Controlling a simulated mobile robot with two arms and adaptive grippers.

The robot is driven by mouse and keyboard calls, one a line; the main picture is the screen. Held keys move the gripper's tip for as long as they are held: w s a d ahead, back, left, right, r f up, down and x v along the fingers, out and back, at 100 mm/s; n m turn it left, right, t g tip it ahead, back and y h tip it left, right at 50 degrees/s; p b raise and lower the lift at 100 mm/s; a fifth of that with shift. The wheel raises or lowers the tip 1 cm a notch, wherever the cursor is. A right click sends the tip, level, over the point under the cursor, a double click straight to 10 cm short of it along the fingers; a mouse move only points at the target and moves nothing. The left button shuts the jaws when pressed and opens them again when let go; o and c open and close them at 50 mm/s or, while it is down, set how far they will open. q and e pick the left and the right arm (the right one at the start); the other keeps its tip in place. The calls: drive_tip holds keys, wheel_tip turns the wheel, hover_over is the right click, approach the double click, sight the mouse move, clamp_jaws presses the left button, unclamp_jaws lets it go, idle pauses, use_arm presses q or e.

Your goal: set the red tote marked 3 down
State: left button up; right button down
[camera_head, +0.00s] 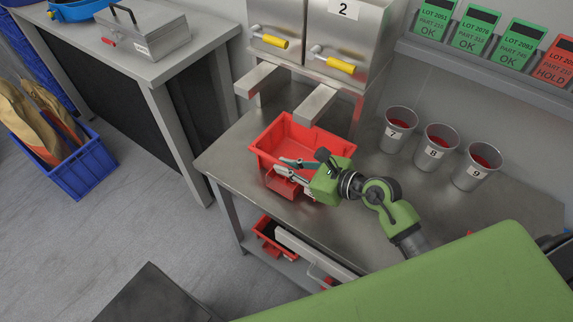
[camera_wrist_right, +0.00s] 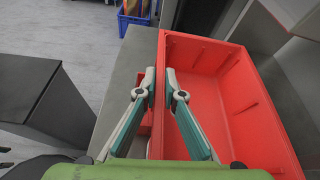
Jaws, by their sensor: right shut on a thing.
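The red tote (camera_head: 320,137) is at the front left of the steel bench, below two metal chutes. It looks empty and level. Whether its base touches the bench top is not clear. My right gripper (camera_head: 287,165) is shut on its near wall. In the right wrist view, the fingers (camera_wrist_right: 161,77) straddle the wall of the tote (camera_wrist_right: 262,122), one inside and one outside. A red part of the tote shows below the fingers on its outer face. No number 3 is readable. My left gripper is not in view.
The bench (camera_head: 240,150) has three metal cups with red contents at the right, one the cup marked 8 (camera_head: 436,148). A metal dispenser marked 2 (camera_head: 350,40) stands behind. Another red tote (camera_head: 262,240) is on the lower shelf. A blue crate (camera_head: 85,170) stands on the floor.

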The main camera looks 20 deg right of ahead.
drive_tip(key=c, duration=2.2)
unclamp_jaws()
drive_tip(key=shift+o, duration=0.2)
drive_tip(key=shift+r, duration=0.1)
drive_tip(key=b+v, duration=0.2)
drive_tip(key=v, duration=0.8)
drive_tip(key=shift+s+d, duration=0.2)
drive_tip(key=shift+s, duration=0.05)
drive_tip(key=shift+s+d+r, duration=0.3)
drive_tip(key=shift+s+d, duration=0.1)
drive_tip(key=shift+s, duration=0.15)
